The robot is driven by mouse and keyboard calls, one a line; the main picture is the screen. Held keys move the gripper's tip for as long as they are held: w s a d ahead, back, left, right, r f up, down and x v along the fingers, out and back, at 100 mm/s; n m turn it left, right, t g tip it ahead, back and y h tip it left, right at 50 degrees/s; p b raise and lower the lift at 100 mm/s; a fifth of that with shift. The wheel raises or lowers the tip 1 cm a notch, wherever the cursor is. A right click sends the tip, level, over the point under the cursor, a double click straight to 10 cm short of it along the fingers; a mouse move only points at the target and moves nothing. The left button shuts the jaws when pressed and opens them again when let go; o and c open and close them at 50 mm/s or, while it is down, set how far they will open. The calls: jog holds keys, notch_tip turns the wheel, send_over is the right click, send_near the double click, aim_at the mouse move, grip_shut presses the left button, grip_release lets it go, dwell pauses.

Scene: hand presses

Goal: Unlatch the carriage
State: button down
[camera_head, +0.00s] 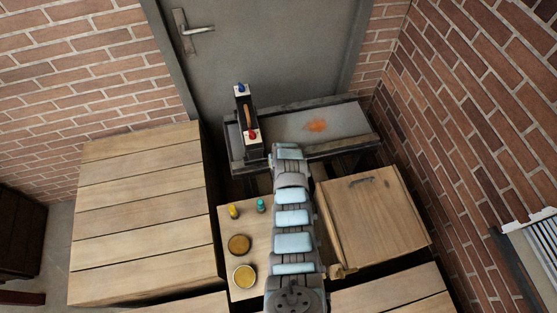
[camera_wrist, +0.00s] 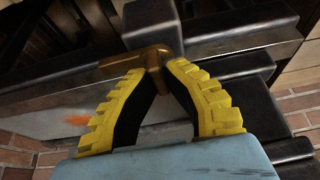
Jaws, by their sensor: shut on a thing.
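In the wrist view, my gripper (camera_wrist: 168,66) has its two yellow ridged fingers closed on a brass-coloured bent handle (camera_wrist: 135,60), the latch as far as I can tell. The handle lies beside a dark metal block (camera_wrist: 150,18) on the press. In the head view, the press (camera_head: 345,122) has a grey bed with an orange smear, in front of the door. A dark upright frame (camera_head: 241,112) with a blue and a red knob stands at the bed's left end. My arm reaches the bed's front edge and hides my fingers and the handle there. I cannot tell which part is the carriage.
A small wooden table (camera_head: 232,270) holds a yellow bottle (camera_head: 233,211), a teal bottle (camera_head: 261,205) and two round tins. A large wooden table (camera_head: 140,220) stands left, and a wooden box (camera_head: 372,222) stands right of my arm. A brick wall (camera_head: 490,120) closes the right.

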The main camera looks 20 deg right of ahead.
jog(key=shift+m, duration=0.3)
jog(key=shift+f, duration=0.1)
jog(key=c, duration=1.1)
grip_release()
jog(key=shift+r, duration=0.25)
jog(key=shift+s+r, duration=0.25)
jog(key=shift+r, duration=0.45)
jog(key=shift+v, duration=5.1)
